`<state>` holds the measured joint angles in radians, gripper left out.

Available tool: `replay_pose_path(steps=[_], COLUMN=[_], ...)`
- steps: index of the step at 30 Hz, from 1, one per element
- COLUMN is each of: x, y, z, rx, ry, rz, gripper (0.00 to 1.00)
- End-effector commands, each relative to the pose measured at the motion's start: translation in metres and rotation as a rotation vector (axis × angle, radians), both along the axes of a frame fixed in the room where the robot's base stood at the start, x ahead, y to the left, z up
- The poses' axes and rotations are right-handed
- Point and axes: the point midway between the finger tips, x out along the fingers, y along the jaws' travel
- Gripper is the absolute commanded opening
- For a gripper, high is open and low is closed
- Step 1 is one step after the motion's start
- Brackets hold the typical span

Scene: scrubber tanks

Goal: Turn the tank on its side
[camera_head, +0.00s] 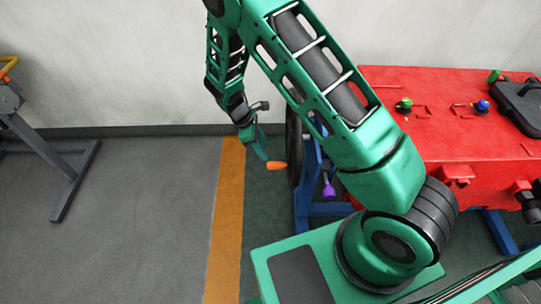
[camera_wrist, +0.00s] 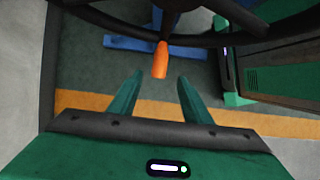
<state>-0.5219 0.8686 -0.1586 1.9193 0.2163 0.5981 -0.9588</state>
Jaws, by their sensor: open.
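The red tank (camera_head: 440,125) lies in a blue stand (camera_head: 312,180) at the right of the head view. A large black wheel (camera_head: 293,135) stands at its left end, seen nearly edge-on. An orange handle (camera_head: 277,166) sticks out from the wheel to the left. In the wrist view, the wheel rim (camera_wrist: 203,41) curves across the top and the handle (camera_wrist: 160,62) points toward me. My gripper (camera_wrist: 160,78) is open and empty, its fingers on either side of the handle's near end. In the head view, my gripper (camera_head: 262,152) is beside the handle; contact cannot be told.
The tank's top carries a green valve (camera_head: 404,104), a blue valve (camera_head: 482,106) and a black hatch (camera_head: 520,105). A wall runs behind. A grey stand (camera_head: 45,150) is at far left. The floor (camera_head: 140,215) left of the orange stripe (camera_head: 226,215) is clear.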

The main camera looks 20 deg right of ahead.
Motion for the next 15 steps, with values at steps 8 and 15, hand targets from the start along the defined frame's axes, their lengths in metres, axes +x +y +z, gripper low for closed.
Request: replay_pose_path(steps=[8,15], x=[-0.005,-0.010], y=[-0.017,-0.034], z=[-0.034,-0.072], rx=[-0.003,-0.001], ry=[0.004,0.003], rz=[-0.006,-0.009], gripper=[0.44,0.44])
